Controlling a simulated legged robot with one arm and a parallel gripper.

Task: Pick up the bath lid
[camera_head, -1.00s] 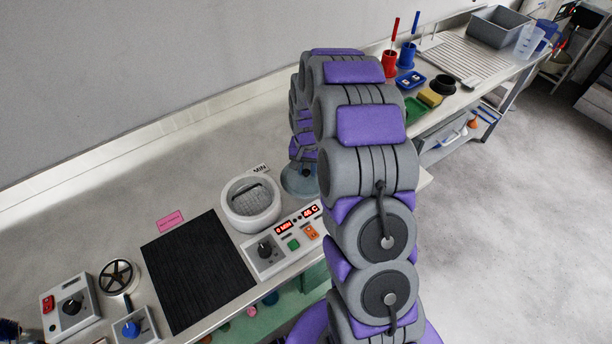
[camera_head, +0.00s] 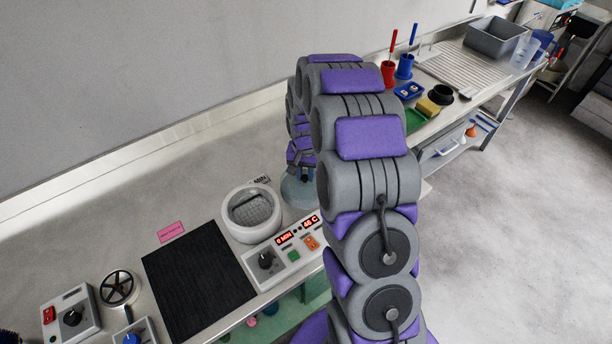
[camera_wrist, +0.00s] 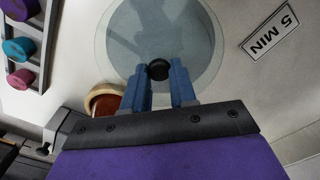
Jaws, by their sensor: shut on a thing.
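The bath lid (camera_wrist: 195,65) is a round, see-through glass disc with a black knob (camera_wrist: 158,70) at its centre. In the wrist view my gripper (camera_wrist: 159,78) has its two blue fingers on either side of the knob, shut on it. In the head view the lid shows as a bluish disc (camera_head: 297,193) at the end of my arm, partly hidden by it. Whether it touches the bench I cannot tell. The white round bath (camera_head: 232,222) stands open just left of it, with a grey mesh inside.
A control panel (camera_head: 283,250) with red displays and a black mat (camera_head: 195,280) are in front of the bath. A "5 MIN" label (camera_wrist: 270,33) lies beside the lid. A brown-red round bowl (camera_wrist: 103,103) is near my fingers. Bare bench lies behind the bath.

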